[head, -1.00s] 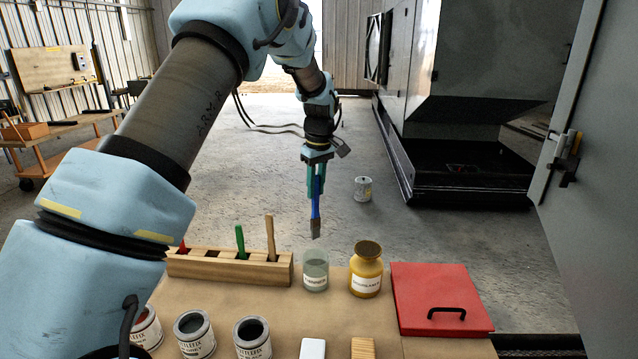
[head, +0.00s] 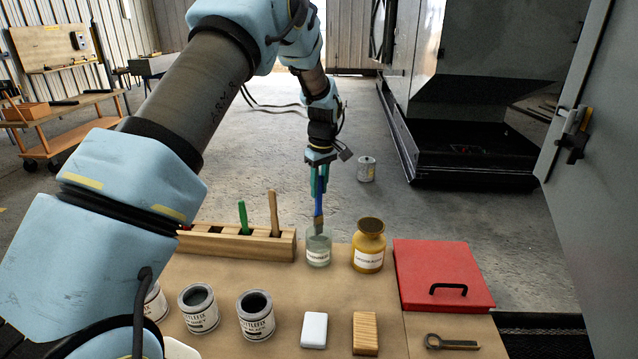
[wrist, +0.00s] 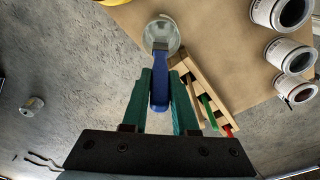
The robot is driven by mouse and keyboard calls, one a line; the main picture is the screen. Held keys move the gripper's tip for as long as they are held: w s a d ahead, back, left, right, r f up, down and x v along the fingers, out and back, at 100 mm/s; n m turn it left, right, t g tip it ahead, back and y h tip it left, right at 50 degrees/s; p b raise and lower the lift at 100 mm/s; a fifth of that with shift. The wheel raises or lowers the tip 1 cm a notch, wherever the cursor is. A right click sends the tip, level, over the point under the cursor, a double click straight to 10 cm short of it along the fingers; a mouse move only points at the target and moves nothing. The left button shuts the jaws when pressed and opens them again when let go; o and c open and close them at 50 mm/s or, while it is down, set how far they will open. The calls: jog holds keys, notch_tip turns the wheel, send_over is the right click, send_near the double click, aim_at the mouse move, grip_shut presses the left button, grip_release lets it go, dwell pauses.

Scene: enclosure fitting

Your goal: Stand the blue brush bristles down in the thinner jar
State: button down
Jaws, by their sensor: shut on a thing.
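My gripper (head: 319,182) is shut on the blue brush (head: 318,203), which hangs upright with its bristles down. The bristle end is at the mouth of the thinner jar (head: 318,254), a clear glass jar with a white label on the bench. How far the tip is inside the rim is hard to tell. In the wrist view the green fingers (wrist: 158,90) hold the blue handle (wrist: 159,88), and the brush points at the round jar mouth (wrist: 163,32).
A yellow-brown bottle (head: 368,246) stands close right of the jar. A wooden brush rack (head: 262,246) with green and plain-handled brushes stands close left. Paint tins (head: 255,316), a white block (head: 314,330), a wooden block (head: 365,334) and a red box (head: 442,274) are around.

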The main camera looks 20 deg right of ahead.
aim_at(318, 214)
jog(key=shift+f+b, duration=1.65)
jog(key=shift+f, duration=1.4)
jog(key=c, duration=0.6)
grip_release()
jog(key=r+b, duration=0.1)
jog(key=r, duration=0.2)
jog(key=r+b, duration=0.1)
jog(key=r, duration=0.3)
jog(key=s+r+b, duration=0.1)
jog(key=r, duration=0.2)
jog(key=shift+d+r+b, duration=0.1)
jog(key=shift+r+b, duration=0.25)
jog(key=shift+r, duration=0.05)
